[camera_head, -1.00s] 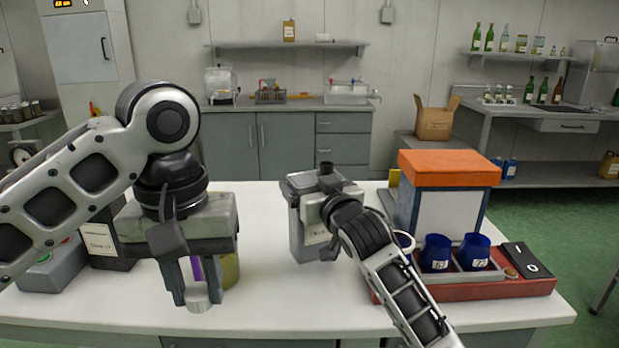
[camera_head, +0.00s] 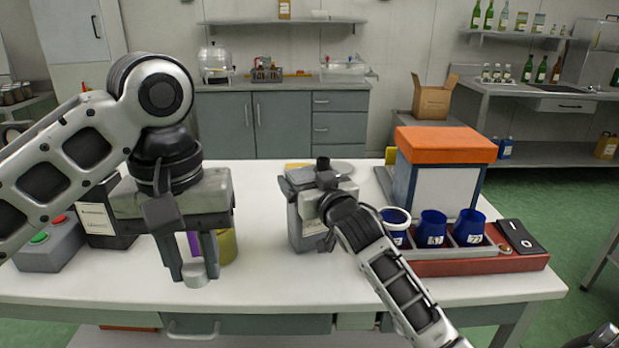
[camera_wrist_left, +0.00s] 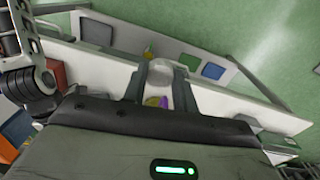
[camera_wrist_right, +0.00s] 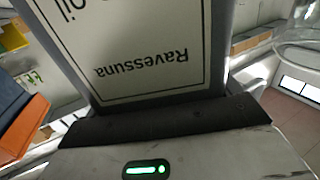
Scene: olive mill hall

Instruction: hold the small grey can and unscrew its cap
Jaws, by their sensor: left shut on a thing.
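The grey can (camera_head: 302,230), box-shaped with a pale label, is between the fingers of my right gripper (camera_head: 325,215). A dark round neck or cap (camera_head: 322,164) stands up at its top. The can's lettered label (camera_wrist_right: 150,50) fills the right wrist view, upside down. My right gripper is shut on the can; its fingertips are mostly hidden in the head view. My left gripper (camera_head: 190,262) points down at the left and is shut on a silvery round piece (camera_head: 194,273), which also shows in the left wrist view (camera_wrist_left: 160,68). I cannot tell whether this piece is a cap.
A dark can (camera_head: 96,222) and a button box (camera_head: 48,245) are at the left. The table's middle front is clear.

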